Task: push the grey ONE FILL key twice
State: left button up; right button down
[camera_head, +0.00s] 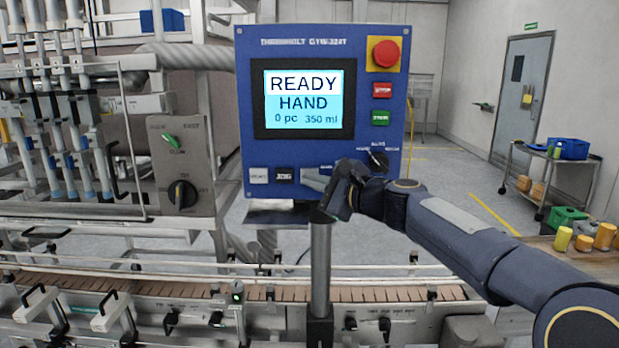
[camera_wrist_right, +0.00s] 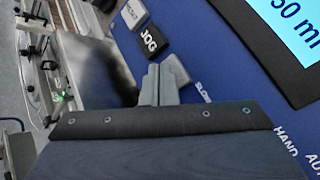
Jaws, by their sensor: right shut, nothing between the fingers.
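The blue control panel (camera_head: 322,150) faces me, and its screen (camera_head: 308,102) reads READY, HAND, 0 pc, 350 ml. Along its lower edge are a white key (camera_head: 258,175), the black JOG key (camera_head: 284,175) and a grey key. The grey key shows best in the right wrist view (camera_wrist_right: 179,70), beside JOG; its label is not readable. My right gripper (camera_wrist_right: 159,82) is shut and empty, its fingertips right at the grey key and overlapping its edge; I cannot tell whether they touch. In the head view, my right gripper hides much of this area. My left gripper is not in view.
A mode knob (camera_head: 378,161) sits close to my right gripper. A red emergency stop (camera_head: 386,53), a red key (camera_head: 382,90) and a green key (camera_head: 381,118) are above it. A conveyor (camera_head: 160,286) with rails runs below. A grey post (camera_head: 320,265) stands under the gripper.

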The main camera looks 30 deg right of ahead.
jog(key=shift+w+d, duration=0.15)
jog(key=shift+w, duration=0.05)
dwell(0.3)
dwell(0.3)
jog(key=shift+s+a, duration=0.45)
jog(key=shift+s, duration=0.25)
jog(key=s+a, duration=0.1)
jog(key=s, duration=0.1)
jog(key=s+a, duration=0.1)
jog(key=s, duration=0.1)
jog(key=shift+s+a+b, duration=0.1)
jog(key=shift+a+b, duration=0.2)
jog(key=shift+b, duration=0.05)
jog(key=shift+a, duration=0.1)
dwell(2.3)
